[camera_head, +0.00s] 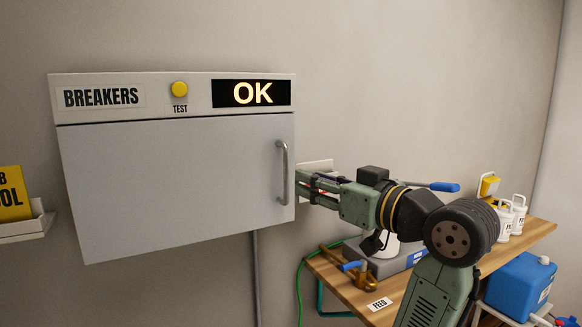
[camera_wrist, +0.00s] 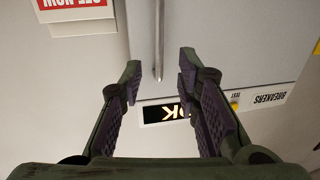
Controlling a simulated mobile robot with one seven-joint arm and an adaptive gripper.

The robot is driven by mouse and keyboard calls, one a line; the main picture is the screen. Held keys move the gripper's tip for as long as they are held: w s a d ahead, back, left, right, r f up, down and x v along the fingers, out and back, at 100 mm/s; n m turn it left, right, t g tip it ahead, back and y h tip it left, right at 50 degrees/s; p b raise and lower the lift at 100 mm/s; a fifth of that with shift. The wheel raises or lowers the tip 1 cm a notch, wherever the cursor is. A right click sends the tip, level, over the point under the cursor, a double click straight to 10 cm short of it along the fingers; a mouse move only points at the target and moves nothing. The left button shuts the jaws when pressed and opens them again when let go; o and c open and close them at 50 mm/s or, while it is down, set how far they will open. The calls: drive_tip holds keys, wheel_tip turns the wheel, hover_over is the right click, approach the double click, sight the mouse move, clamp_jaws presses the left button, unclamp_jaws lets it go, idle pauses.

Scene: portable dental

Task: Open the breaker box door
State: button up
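The breaker box (camera_head: 150,98) is a pale grey wall cabinet with a yellow TEST button and a lit OK display. Its door (camera_head: 170,185) is shut, with a vertical grey bar handle (camera_head: 283,170) near its right edge. My gripper (camera_head: 299,180) is just right of the handle in the head view. In the wrist view, which shows the box upside down, my gripper (camera_wrist: 160,68) is open. The handle (camera_wrist: 160,42) appears between the fingertips, near or just beyond them. No grip shows, and I cannot tell whether a finger touches it.
A wooden table (camera_head: 540,228) with white bottles (camera_head: 517,212) stands at the lower right, and a blue jug (camera_head: 520,283) sits below it. A yellow item on a shelf (camera_head: 25,230) is at far left. A red and white sign (camera_wrist: 75,8) shows in the wrist view.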

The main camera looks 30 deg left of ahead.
sight(288, 172)
drive_tip(key=p+x, duration=0.2)
drive_tip(key=x, duration=0.5)
drive_tip(key=shift+w+a, duration=0.15)
drive_tip(key=shift+a, duration=0.1)
drive_tip(key=shift+c, duration=0.4)
clamp_jaws()
